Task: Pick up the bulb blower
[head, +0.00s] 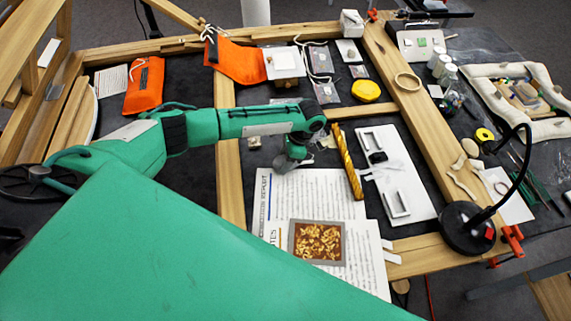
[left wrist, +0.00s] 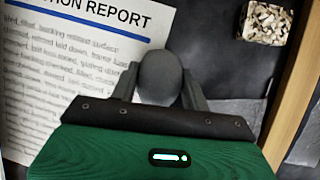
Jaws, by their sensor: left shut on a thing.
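The bulb blower (left wrist: 160,78) shows in the left wrist view as a dark grey rounded bulb between the two fingers of my left gripper (left wrist: 160,92). The fingers are shut on it from both sides. In the head view my left gripper (head: 290,160) points down at the top edge of the printed report (head: 320,190), and the bulb there is mostly hidden by the gripper. I cannot tell whether the bulb touches the surface below. My right gripper does not show in either view.
A gilt fragment picture (head: 317,242) lies on the papers. A gold rod (head: 346,160) and a white board (head: 397,175) lie to the right. A black lamp (head: 467,228) stands at the right. Wooden beams (head: 425,110) frame the dark work surface. Orange pouches (head: 145,85) lie at the back left.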

